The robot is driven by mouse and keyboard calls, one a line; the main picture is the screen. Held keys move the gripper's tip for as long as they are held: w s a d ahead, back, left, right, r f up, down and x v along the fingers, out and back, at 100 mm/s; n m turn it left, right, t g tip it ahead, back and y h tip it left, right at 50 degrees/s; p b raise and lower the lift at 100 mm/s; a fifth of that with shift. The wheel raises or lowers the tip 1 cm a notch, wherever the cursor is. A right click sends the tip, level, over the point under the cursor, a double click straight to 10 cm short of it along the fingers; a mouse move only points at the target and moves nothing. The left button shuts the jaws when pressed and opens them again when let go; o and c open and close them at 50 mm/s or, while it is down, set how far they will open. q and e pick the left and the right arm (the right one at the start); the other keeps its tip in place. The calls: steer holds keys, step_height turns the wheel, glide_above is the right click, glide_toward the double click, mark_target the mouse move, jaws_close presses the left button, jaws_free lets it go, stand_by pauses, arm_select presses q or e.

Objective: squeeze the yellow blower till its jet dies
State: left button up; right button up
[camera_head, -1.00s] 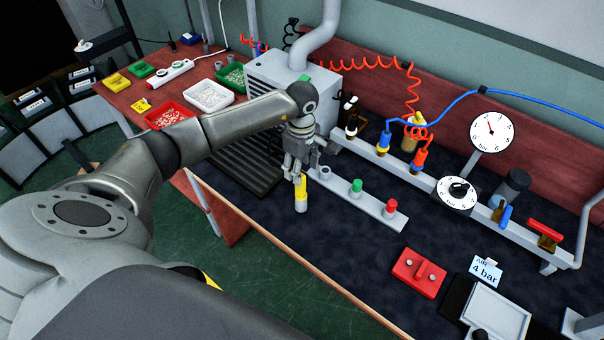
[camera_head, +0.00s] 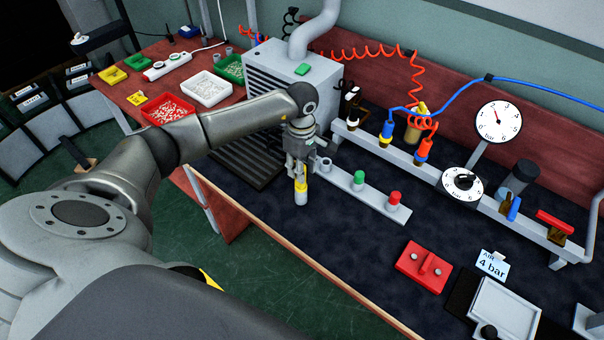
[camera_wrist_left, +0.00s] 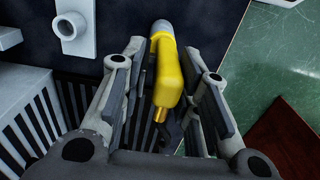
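The yellow blower (camera_head: 301,190) stands upright on the dark mat, with a grey lower end. It also shows in the left wrist view (camera_wrist_left: 168,75), with a brass tip towards the camera. My left gripper (camera_head: 299,172) is lowered over its upper part from above. In the left wrist view, my left gripper's fingers (camera_wrist_left: 166,85) stand on either side of the yellow body, with a gap still showing on the right side. The fingers hide part of its top in the head view. No jet can be made out. My right gripper is not in view.
A grey rail with an empty ring (camera_head: 325,165), a green button (camera_head: 359,178) and a red button (camera_head: 394,198) lies right of the blower. A slatted grey box (camera_head: 290,85) stands behind. A pressure gauge (camera_head: 499,121) and red block (camera_head: 422,267) are right.

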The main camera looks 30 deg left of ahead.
arm_select(q)
steer(key=shift+r, duration=0.15)
steer(key=shift+r+p, duration=2.4)
steer(key=shift+r, duration=1.8)
